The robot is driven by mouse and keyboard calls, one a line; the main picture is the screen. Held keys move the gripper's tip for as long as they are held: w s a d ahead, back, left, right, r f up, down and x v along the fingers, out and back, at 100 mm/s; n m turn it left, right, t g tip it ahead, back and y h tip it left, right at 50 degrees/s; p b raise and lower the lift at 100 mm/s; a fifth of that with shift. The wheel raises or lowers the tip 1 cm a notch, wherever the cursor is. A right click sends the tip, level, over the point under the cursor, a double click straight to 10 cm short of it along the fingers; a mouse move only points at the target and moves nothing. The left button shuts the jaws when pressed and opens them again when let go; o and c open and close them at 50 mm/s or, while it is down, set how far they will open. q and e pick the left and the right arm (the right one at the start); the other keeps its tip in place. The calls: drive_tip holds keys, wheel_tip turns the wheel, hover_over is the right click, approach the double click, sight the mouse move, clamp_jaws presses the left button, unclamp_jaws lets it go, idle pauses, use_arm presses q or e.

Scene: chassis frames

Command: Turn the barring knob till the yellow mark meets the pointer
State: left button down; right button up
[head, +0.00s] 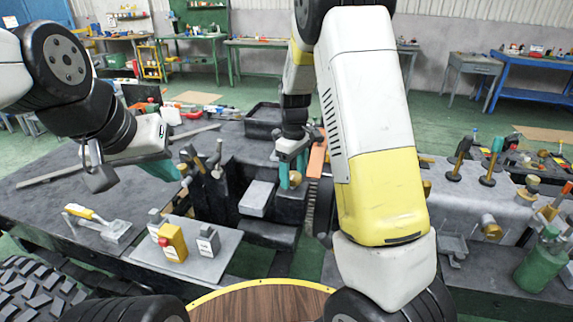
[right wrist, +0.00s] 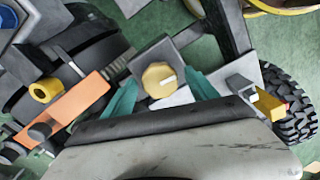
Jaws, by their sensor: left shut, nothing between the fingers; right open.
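A tan-yellow faceted knob (right wrist: 160,80) with a small pale mark on its face shows in the right wrist view. It also shows in the head view (head: 295,180), below my right gripper (head: 292,170). The right gripper's teal fingers (right wrist: 160,88) are open, one on each side of the knob. I cannot tell whether they touch it. My left gripper (head: 177,176) is shut and empty, away to the left above the bench. I cannot make out a yellow mark or a pointer for certain.
An orange bar (right wrist: 75,108) lies beside the knob. A grey plate (head: 190,262) with a yellow switch box (head: 172,242) and red button is at the front left. Several levers (head: 212,160) stand left of the knob. A green bottle (head: 543,260) stands at the right.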

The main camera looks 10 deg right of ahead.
drive_tip(key=shift+c, duration=0.4)
drive_tip(key=c, duration=1.3)
drive_tip(key=shift+m, duration=0.4)
drive_tip(key=m, duration=0.3)
drive_tip(key=shift+m, duration=0.3)
drive_tip(key=m, duration=0.3)
drive_tip(key=shift+m, duration=0.4)
drive_tip(key=m, duration=0.4)
drive_tip(key=shift+m, duration=2.2)
